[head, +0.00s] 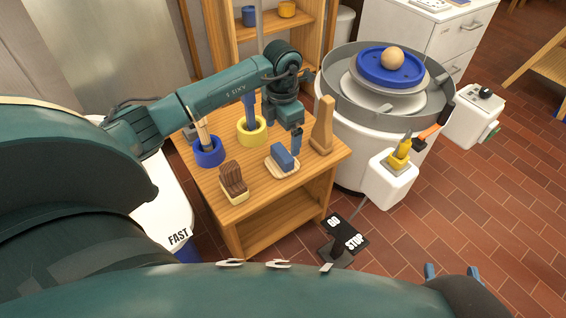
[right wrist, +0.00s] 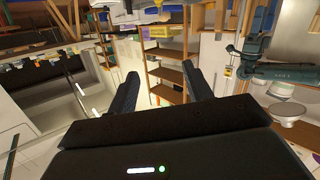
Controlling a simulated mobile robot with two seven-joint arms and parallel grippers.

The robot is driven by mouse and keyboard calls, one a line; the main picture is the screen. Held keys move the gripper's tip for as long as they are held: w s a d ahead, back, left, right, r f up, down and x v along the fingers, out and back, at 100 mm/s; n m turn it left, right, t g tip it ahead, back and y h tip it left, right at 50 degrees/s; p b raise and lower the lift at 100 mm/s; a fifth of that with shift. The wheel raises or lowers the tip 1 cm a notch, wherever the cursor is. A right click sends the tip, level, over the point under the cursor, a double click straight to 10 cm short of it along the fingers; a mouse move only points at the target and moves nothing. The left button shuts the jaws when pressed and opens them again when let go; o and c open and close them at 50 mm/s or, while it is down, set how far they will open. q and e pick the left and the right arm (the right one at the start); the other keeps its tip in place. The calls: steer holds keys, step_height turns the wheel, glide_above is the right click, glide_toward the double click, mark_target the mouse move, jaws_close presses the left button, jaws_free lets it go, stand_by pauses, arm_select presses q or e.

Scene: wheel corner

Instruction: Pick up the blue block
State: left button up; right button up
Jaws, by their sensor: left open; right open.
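The blue block (head: 284,158) sits on a small cream dish (head: 271,169) near the right front of the wooden table (head: 218,176). My left gripper (head: 290,146) points down just above and behind the block. One blue finger shows clearly beside the block's upper right, and the gripper is open; I cannot tell whether it touches the block. My right gripper (head: 452,270) is at the lower right, away from the table, with two blue fingertips apart. In the right wrist view the right gripper (right wrist: 158,84) is open and empty.
A pottery wheel (head: 388,68) stands to the right. A GO/STOP pedal (head: 346,236) lies on the floor.

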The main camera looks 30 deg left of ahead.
mark_target(282, 152)
arm_select(q)
step_height(282, 152, down, 3)
steer(key=shift+d+r, duration=0.1)
steer(key=shift+r, duration=0.05)
step_height(282, 152, down, 4)
steer(key=shift+f+b, duration=0.25)
steer(key=shift+b, duration=0.8)
steer(key=shift+f, duration=0.25)
arm_select(e)
steer(key=shift+a+r+n+t+y, duration=0.1)
steer(key=shift+a+n+t+y, duration=0.3)
steer(key=shift+n+t+y, duration=0.25)
arm_select(q)
steer(key=c, duration=1.1)
steer(key=shift+r, duration=0.1)
